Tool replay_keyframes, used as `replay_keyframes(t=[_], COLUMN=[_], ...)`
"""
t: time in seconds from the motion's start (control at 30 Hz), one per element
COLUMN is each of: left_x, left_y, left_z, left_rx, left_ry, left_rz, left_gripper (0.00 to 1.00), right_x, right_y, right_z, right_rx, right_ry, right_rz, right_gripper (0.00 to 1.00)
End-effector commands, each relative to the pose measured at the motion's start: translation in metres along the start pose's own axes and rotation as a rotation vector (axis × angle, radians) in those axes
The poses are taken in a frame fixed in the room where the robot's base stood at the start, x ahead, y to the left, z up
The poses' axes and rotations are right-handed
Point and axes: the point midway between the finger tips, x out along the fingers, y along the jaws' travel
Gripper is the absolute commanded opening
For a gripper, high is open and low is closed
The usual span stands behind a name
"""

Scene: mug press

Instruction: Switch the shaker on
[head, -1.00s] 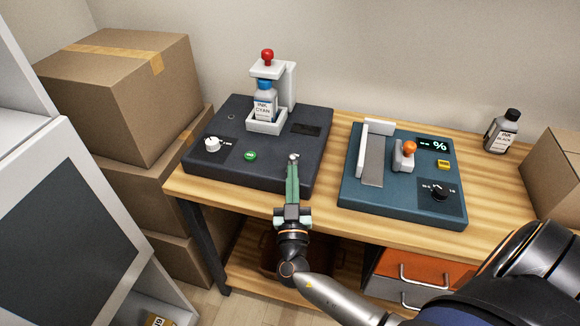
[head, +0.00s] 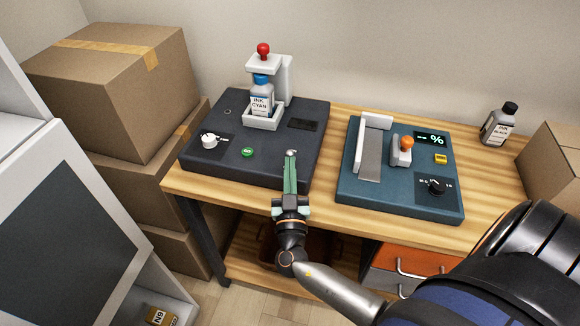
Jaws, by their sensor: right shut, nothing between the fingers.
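The shaker (head: 220,174) is a dark grey machine at the left of the wooden bench. Its white holder (head: 280,112) carries an upright bottle labelled ink cyan (head: 261,100), with a red knob (head: 263,49) on top. A green button (head: 247,152) and a white dial (head: 209,141) sit on its front left face. The shaker's small display (head: 303,125) is dark. My right gripper (head: 291,154) is shut and empty over the shaker's front right part, to the right of the green button and apart from it. My left gripper is out of view.
A teal machine (head: 425,201) with an orange-topped lever (head: 405,143) and lit display stands to the right. A black-capped bottle (head: 499,124) is at the back right. Cardboard boxes (head: 110,85) are stacked at the left. Bare bench lies between the machines.

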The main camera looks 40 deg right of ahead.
Motion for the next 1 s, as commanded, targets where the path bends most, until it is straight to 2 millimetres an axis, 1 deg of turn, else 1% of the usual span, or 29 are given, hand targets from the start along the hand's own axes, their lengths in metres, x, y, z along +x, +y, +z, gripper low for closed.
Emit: replay_keyframes(t=[0.47, 0.77, 0.87, 1.0], left_x=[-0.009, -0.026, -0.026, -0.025], left_y=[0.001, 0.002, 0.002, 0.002], left_z=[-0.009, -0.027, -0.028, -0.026], left_rx=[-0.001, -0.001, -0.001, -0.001], left_ry=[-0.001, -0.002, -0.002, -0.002], left_rz=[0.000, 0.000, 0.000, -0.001], left_gripper=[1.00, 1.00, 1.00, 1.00], right_x=[0.003, 0.011, 0.013, 0.014], right_y=[0.001, 0.003, 0.004, 0.004], right_z=[-0.007, -0.015, -0.015, -0.012], right_rx=[0.028, 0.081, 0.102, 0.091], right_ry=[-0.097, -0.282, -0.350, -0.345], right_rz=[0.001, 0.003, 0.003, 0.000], right_gripper=[0.00, 0.00, 0.00, 0.00])
